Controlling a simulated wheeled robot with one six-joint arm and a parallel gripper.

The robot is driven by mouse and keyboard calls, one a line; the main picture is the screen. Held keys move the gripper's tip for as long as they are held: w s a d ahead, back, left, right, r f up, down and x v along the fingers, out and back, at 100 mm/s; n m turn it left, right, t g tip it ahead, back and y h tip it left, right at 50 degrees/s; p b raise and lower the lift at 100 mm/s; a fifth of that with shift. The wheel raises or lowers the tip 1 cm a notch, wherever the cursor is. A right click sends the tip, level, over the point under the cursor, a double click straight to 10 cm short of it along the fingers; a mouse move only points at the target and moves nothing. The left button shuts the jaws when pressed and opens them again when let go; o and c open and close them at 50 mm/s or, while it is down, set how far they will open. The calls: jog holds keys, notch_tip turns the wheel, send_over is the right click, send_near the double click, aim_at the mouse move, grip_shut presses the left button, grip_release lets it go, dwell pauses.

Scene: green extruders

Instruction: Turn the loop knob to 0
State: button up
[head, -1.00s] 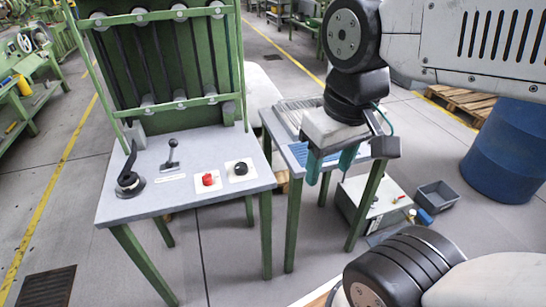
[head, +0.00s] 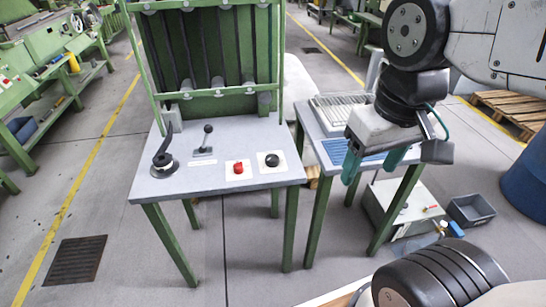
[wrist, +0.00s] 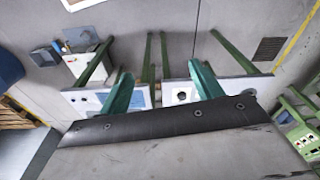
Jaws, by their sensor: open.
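A black round knob (head: 272,160) sits on a white plate at the right front of a grey-topped green table (head: 225,182); I cannot read any marks on it. In the wrist view a dark knob (wrist: 181,96) shows on a white plate just left of the right finger. A red button (head: 238,169) stands left of the knob. My gripper (head: 373,165) hangs to the right of the knob, apart from it, over the second table. Its two green fingers are spread and empty, and they also show in the wrist view (wrist: 162,88).
A black lever (head: 163,160) and a small joystick (head: 205,143) stand on the left of the tabletop. A green frame (head: 210,98) rises behind. A second table (head: 345,150) adjoins on the right. A grey bin (head: 470,210) and blue barrel (head: 528,185) stand further right.

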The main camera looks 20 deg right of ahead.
jog(key=m+g, duration=0.1)
jog(key=m, duration=2)
send_over(272, 157)
jog(key=f, duration=2)
jog(key=shift+s+f, duration=0.1)
jog(key=shift+s, duration=0.15)
jog(key=shift+w+m, duration=0.15)
jog(key=shift+m, duration=0.75)
notch_tip(272, 157, down, 8)
jog(key=shift+r, duration=0.1)
jog(key=c, duration=1)
